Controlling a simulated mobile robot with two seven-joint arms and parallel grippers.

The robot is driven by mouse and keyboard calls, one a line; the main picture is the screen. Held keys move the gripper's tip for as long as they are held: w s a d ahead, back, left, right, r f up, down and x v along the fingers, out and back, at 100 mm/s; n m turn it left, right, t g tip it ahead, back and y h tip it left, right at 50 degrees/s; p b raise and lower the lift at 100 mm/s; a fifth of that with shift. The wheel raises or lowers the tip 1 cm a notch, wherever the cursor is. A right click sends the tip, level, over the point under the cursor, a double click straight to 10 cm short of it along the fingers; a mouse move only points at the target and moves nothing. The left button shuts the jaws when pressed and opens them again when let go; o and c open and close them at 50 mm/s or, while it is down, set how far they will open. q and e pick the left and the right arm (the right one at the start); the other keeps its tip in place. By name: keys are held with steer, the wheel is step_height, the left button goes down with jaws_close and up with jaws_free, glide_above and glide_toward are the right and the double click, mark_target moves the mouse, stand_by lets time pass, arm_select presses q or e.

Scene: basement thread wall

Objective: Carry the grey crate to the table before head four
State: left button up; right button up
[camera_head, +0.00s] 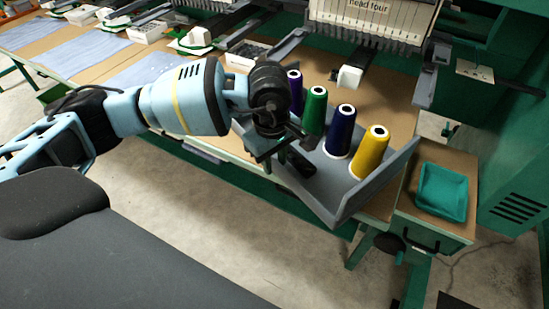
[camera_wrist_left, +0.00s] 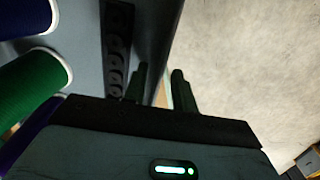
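The grey crate (camera_head: 345,200) stands at the front edge of the table (camera_head: 385,205) below the label "head four" (camera_head: 367,5), its near corner jutting past the edge. It carries cones of thread: purple (camera_head: 295,92), green (camera_head: 314,110), navy (camera_head: 340,132) and yellow (camera_head: 370,152). My left gripper (camera_head: 284,160) is at the crate's near left side. In the left wrist view, its fingers (camera_wrist_left: 160,85) stand apart on either side of the crate wall (camera_wrist_left: 154,40), with a narrow gap showing beside the right finger. A black strip with holes (camera_wrist_left: 117,50) lies inside the wall. My right gripper is not in view.
A teal tray (camera_head: 442,192) sits on a small side stand at right. A green machine frame (camera_head: 515,190) stands beyond it. Blue cloths (camera_head: 85,52) and white boxes (camera_head: 150,32) lie along the table to the left. The concrete floor (camera_head: 240,225) in front is clear.

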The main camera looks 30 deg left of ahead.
arm_select(q)
step_height(320, 180, up, 12)
steer(key=shift+s, duration=0.3)
steer(key=shift+a, duration=0.1)
stand_by(0.6)
